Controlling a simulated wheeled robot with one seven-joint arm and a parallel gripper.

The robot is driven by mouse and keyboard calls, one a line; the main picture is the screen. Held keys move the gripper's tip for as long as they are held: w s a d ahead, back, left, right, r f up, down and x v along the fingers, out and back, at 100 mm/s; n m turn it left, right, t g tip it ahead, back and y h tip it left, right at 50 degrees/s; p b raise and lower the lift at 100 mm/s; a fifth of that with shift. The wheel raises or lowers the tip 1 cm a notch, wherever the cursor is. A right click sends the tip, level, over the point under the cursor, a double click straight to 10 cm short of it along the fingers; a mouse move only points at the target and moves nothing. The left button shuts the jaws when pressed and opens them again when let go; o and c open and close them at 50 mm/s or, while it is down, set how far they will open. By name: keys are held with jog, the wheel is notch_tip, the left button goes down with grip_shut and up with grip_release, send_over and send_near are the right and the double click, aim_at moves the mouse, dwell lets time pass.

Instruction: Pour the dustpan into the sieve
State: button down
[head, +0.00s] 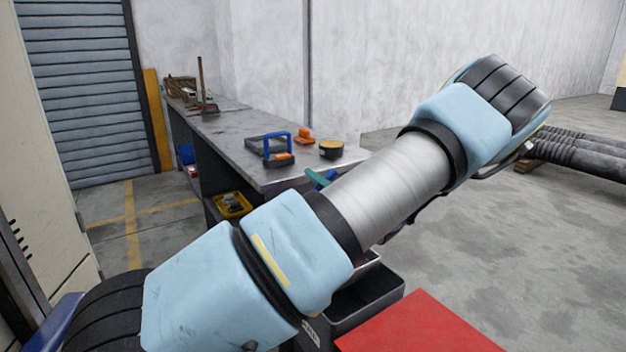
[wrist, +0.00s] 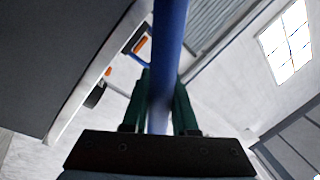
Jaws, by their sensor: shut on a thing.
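In the wrist view, the dark green fingers of my gripper (wrist: 161,88) are shut on a long blue handle (wrist: 170,40), which runs up out of the picture. It looks like the dustpan's handle, but the pan itself is not in the wrist view. In the head view my arm hides most of the gripper; only a small teal piece (head: 317,179) shows beside the bench edge. Under the arm, a pale metallic edge (head: 371,259) shows above a dark bin (head: 376,292). I cannot tell whether it belongs to the sieve or the dustpan.
A grey workbench (head: 232,135) runs along the wall. It bears a blue-handled tool (head: 278,134), an orange item (head: 304,136) and a round black-and-yellow item (head: 331,150). A red surface (head: 418,325) is at the front. Dark pipes (head: 588,152) lie at right; the floor between is clear.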

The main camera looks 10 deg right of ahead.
jog(key=shift+w+d+r+m, duration=0.1)
jog(key=shift+w+d+m, duration=0.3)
jog(key=shift+d+m, duration=0.45)
jog(key=w+d+f+m+t+h, duration=0.1)
jog(key=w+d+f+m, duration=0.1)
jog(key=d+m, duration=0.3)
jog(key=w+d+f+m+t+h, duration=0.1)
jog(key=w+d+f+m+h, duration=0.1)
jog(key=m, duration=0.5)
jog(key=w+d+f, duration=0.1)
jog(key=d+f, duration=0.1)
jog(key=d, duration=0.1)
jog(key=shift+d, duration=0.15)
dwell(2.9)
dwell(1.2)
jog(key=shift+s+r+n+g+y+b, duration=0.1)
jog(key=shift+r+n+g+y+b, duration=0.25)
jog(key=shift+n+b, duration=0.85)
jog(key=shift+w+r+n+g+y+b, duration=0.1)
jog(key=shift+r+n+y+b, duration=0.4)
jog(key=shift+n, duration=1.55)
jog(key=shift+s+r+n+g+y+b, duration=0.1)
jog(key=shift+r+n+g+y+b, duration=0.35)
jog(key=shift+n, duration=1.15)
jog(key=shift+b, duration=0.3)
